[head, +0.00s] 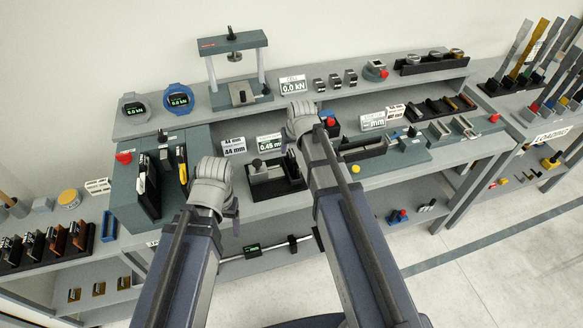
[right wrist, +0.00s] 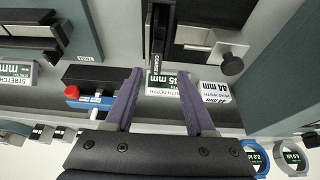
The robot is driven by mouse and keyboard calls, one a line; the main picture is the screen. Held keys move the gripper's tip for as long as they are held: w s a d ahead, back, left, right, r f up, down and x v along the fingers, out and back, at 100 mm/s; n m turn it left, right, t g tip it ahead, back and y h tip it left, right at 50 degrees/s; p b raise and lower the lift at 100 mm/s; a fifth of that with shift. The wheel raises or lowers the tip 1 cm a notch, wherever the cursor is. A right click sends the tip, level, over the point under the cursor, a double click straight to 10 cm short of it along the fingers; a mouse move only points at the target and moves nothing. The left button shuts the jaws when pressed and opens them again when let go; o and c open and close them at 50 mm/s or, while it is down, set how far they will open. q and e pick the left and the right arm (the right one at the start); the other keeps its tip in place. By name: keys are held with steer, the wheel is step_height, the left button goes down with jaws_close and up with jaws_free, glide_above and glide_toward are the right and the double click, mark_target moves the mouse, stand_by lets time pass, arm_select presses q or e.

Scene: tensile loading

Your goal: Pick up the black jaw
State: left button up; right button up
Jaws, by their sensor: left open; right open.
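A long black jaw (right wrist: 158,40) with a pale label along it shows in the right wrist view, at the top centre. My right gripper (right wrist: 160,75) is open, with its purple fingers spread to either side of the jaw's near end in the picture. I cannot tell whether they touch it. In the head view my right arm hides part of the bench around it. My left gripper (head: 235,212) hangs in front of the bench's front edge, largely hidden behind its own wrist.
A fixture with a round black knob (right wrist: 232,65) is close beside the jaw. Small displays (right wrist: 213,92) and a red button (right wrist: 72,92) stand nearby. In the head view a press frame (head: 233,42) stands on the back shelf. The floor (head: 490,250) at right is clear.

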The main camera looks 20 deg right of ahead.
mark_target(292, 153)
steer(key=shift+d+b+x, duration=0.15)
steer(key=shift+b+x, duration=1.05)
steer(key=shift+x, duration=0.2)
steer(key=shift+d+b+x, duration=0.15)
steer(key=shift+b+x, duration=1.05)
steer(key=shift+x, duration=0.2)
steer(key=shift+s, duration=0.15)
steer(key=shift+c, duration=0.3)
jaws_close()
steer(key=shift+r, duration=0.1)
